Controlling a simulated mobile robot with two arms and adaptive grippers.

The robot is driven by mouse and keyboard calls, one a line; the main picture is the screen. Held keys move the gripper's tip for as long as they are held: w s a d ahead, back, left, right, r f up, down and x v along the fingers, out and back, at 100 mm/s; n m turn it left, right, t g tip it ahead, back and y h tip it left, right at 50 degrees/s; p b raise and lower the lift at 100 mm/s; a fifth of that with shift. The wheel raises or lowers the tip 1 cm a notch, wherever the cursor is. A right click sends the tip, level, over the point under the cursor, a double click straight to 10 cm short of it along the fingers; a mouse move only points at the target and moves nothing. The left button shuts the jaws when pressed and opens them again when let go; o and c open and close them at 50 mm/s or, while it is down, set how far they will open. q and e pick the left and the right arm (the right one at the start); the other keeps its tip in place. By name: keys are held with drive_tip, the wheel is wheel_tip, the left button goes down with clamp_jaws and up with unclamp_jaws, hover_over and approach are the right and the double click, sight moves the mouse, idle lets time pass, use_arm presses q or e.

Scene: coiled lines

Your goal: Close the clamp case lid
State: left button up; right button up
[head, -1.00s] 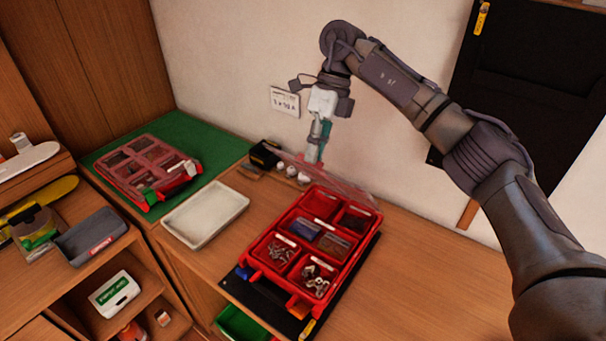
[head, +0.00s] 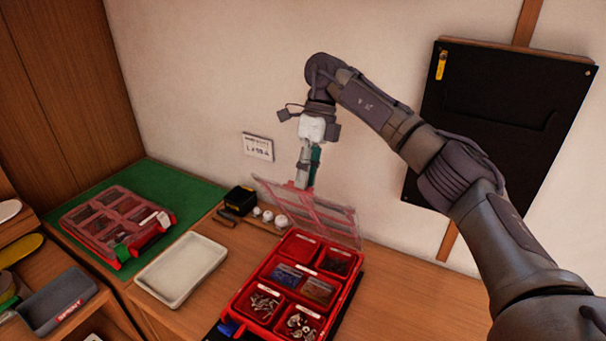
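The open red case (head: 262,284) stands on the wooden counter, with several compartments holding small metal parts and packets. I cannot read a label naming it the clamp case. Its clear, red-edged lid (head: 325,222) is raised at the back of the case, tilted up near the wall. My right gripper (head: 304,186) points down at the lid's upper edge, left of its middle. The fingertips overlap the lid in the picture; whether they grip, touch or stand apart from it is unclear. My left gripper is out of view.
A shut red case (head: 118,222) lies on the green mat (head: 188,189) at left. A white tray (head: 182,268) sits between the cases. A black-and-yellow box (head: 240,200) and small white round items (head: 268,216) stand left of the lid. A black panel (head: 500,115) hangs on the wall.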

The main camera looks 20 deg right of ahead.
drive_tip(key=shift+o, duration=0.7)
drive_tip(key=shift+w+d+f, duration=0.1)
drive_tip(key=shift+d+f, duration=0.25)
drive_tip(key=shift+f, duration=0.05)
drive_tip(key=shift+w+d, duration=0.15)
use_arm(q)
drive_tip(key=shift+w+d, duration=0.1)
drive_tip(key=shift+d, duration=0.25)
use_arm(e)
drive_tip(key=shift+a+r, duration=0.1)
drive_tip(key=shift+a, duration=0.1)
